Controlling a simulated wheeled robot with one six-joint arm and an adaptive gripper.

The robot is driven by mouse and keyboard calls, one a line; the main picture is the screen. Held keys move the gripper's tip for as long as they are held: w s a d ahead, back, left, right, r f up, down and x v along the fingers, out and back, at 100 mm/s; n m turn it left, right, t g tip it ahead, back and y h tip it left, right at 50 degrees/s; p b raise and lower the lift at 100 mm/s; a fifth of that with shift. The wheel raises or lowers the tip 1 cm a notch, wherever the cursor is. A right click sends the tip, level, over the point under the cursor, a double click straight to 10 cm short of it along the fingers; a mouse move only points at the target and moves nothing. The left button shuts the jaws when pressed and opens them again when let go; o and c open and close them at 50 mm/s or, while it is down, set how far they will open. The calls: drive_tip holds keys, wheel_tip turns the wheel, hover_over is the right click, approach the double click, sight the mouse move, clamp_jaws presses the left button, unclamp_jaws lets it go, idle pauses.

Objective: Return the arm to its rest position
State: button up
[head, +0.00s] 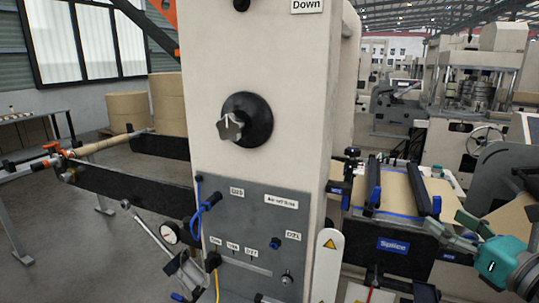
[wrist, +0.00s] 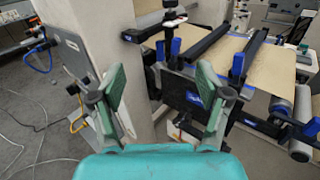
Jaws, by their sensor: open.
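My gripper (head: 468,232) is at the right of the head view, its green fingers pointing left toward the splice table (head: 397,187). In the wrist view my gripper (wrist: 155,90) has its two green fingers spread wide with nothing between them. Behind the fingers are the beige machine column (wrist: 118,45) and the black front of the splice unit (wrist: 185,100). The fingers look apart from both, though the exact distance is hard to tell. The rest of my arm is mostly out of the head view.
The beige column (head: 265,75) with a black rotary knob (head: 246,120) and a grey valve panel (head: 255,225) fills the middle. Black roll arms (head: 130,188) reach out at left. Blue clamps (head: 375,196) stand on the splice table. Open floor (head: 95,255) lies at lower left.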

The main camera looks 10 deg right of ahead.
drive_tip(key=s+a+f+m+t+y, duration=0.1)
drive_tip(key=s+a+f+m+y, duration=0.2)
drive_tip(key=a, duration=0.5)
drive_tip(key=s+a+f+m+y, duration=0.2)
drive_tip(key=s+a+f+y, duration=0.25)
drive_tip(key=a, duration=0.25)
drive_tip(key=s+a+f+m+t+y, duration=0.1)
drive_tip(key=s+a+f+m+y, duration=0.15)
drive_tip(key=a+y, duration=0.4)
drive_tip(key=s+a+f+m+g+h, duration=0.1)
drive_tip(key=s+f+m+g+h, duration=0.4)
drive_tip(key=s+f+m+h, duration=1)
drive_tip(key=s+f+m, duration=0.8)
drive_tip(key=f+m, duration=0.2)
drive_tip(key=m, duration=0.4)
drive_tip(key=shift+s+h, duration=0.25)
drive_tip(key=shift+h, duration=0.05)
